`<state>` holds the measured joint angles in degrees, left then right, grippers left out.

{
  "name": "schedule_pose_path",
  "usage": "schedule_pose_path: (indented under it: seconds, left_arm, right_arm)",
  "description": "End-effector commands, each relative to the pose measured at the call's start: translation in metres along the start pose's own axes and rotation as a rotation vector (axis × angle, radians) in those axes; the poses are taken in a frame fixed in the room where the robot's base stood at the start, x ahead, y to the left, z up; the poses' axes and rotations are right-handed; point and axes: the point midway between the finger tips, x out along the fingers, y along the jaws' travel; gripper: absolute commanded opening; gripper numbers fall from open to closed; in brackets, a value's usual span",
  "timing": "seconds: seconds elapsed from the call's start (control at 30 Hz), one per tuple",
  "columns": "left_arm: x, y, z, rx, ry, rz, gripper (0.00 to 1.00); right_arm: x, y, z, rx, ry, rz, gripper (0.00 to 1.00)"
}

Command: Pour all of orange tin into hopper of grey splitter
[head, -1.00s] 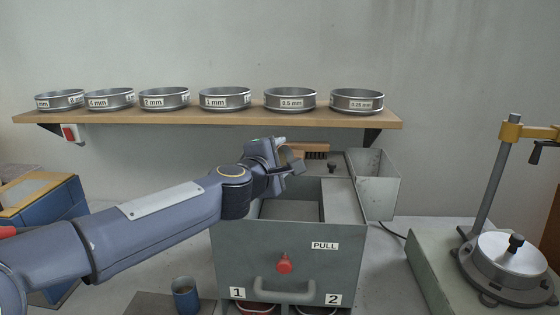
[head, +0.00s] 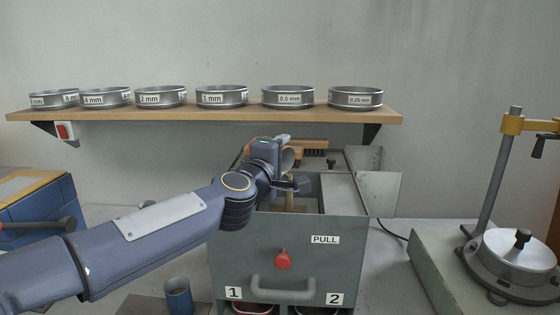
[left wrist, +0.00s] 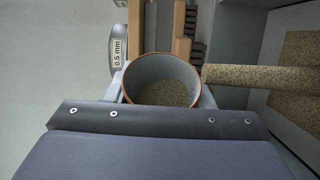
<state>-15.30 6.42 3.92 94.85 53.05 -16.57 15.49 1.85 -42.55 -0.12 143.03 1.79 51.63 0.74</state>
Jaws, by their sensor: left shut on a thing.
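My left gripper (head: 290,166) is shut on the orange tin and holds it above the grey splitter (head: 232,262). In the left wrist view the tin (left wrist: 152,68) shows its orange rim and grey inner wall. Some sandy grain (left wrist: 172,94) is in the bottom of the tin. A tan stream of grain (left wrist: 255,77) runs from beside the rim, and it also shows below the gripper in the head view (head: 290,194), falling into the splitter's open top. Grain (left wrist: 298,75) lies inside the hopper. The tin is mostly hidden in the head view. My right gripper is out of view.
A brush (head: 300,146) lies at the back of the splitter. A shelf (head: 230,112) with several sieves runs behind. A small blue cup (head: 179,294) stands at front left. A clamp device (head: 512,252) stands at right.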

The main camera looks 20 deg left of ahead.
Motion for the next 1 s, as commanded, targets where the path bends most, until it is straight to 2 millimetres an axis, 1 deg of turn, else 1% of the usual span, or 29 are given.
schedule_pose_path:
  seconds: [0.03,0.6,0.8,1.0]
  left_arm:
    - [-0.001,-0.001,0.001,0.021,0.000,0.010,0.18]
    - [-0.004,0.002,0.009,0.278,0.000,0.104,0.18]
    - [-0.005,0.005,0.013,0.369,0.000,0.138,0.18]
    - [-0.005,0.007,0.014,0.420,-0.001,0.155,0.18]
  right_arm:
    - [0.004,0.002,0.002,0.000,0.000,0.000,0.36]
    - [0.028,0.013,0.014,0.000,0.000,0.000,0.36]
    - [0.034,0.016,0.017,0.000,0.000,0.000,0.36]
    - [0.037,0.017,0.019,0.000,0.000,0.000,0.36]
